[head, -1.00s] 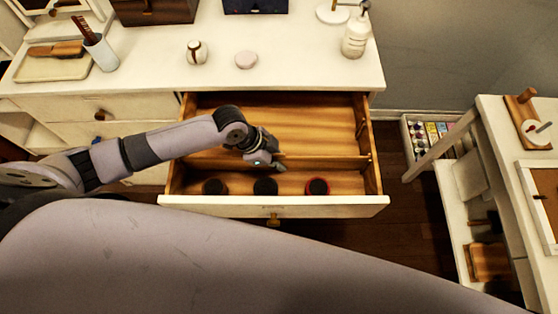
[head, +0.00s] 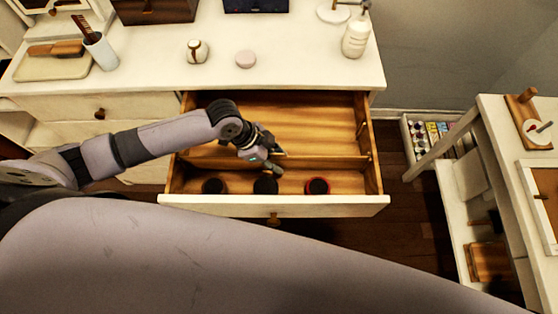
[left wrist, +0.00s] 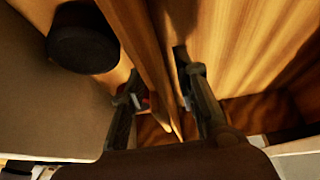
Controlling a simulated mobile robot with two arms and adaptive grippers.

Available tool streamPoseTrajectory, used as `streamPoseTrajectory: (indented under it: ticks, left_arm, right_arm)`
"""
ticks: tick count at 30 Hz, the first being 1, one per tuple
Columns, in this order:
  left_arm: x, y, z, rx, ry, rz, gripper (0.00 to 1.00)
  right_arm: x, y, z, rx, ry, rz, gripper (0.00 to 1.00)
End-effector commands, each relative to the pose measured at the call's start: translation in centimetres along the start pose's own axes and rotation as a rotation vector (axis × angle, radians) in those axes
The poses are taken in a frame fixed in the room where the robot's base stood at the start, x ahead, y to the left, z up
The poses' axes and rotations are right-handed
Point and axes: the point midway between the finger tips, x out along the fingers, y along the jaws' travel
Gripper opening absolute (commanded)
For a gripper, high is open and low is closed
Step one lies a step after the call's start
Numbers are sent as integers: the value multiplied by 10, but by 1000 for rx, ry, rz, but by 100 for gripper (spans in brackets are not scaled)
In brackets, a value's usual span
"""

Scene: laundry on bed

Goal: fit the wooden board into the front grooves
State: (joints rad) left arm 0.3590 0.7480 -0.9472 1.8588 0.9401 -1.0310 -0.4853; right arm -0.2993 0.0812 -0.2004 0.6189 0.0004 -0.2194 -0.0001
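The wooden board (head: 325,162) stands crosswise in the open drawer (head: 350,203), dividing a narrow front part from a larger back part. Its right end is by the drawer's right wall; I cannot tell whether its ends sit in grooves. My left gripper (head: 279,162) is at the board's middle, with its fingers apart. In the left wrist view the board (left wrist: 142,50) runs between the fingers of the open gripper (left wrist: 158,72), with gaps visible beside it. The gripper and arm hide part of the board and its left stretch. My right gripper is out of view.
Several dark round items, including a black one (head: 213,186) and a red-rimmed one (head: 317,186), sit in the front part. The back part (head: 310,115) is empty. The dresser top (head: 290,75) holds a bottle (head: 356,36) and other items. A table (head: 500,125) stands right.

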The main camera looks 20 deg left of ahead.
Motion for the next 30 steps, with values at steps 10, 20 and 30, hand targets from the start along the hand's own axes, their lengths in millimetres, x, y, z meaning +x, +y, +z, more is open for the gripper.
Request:
streamPoseTrajectory:
  ticks: [10,20,30]
  left_arm:
    - [-74,0,0,4,-2,-3,28]
    - [-99,0,0,1,-1,0,28]
    - [-99,0,0,1,-1,0,28]
  right_arm:
    - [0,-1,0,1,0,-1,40]
    - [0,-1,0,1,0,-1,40]
    - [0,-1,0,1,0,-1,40]
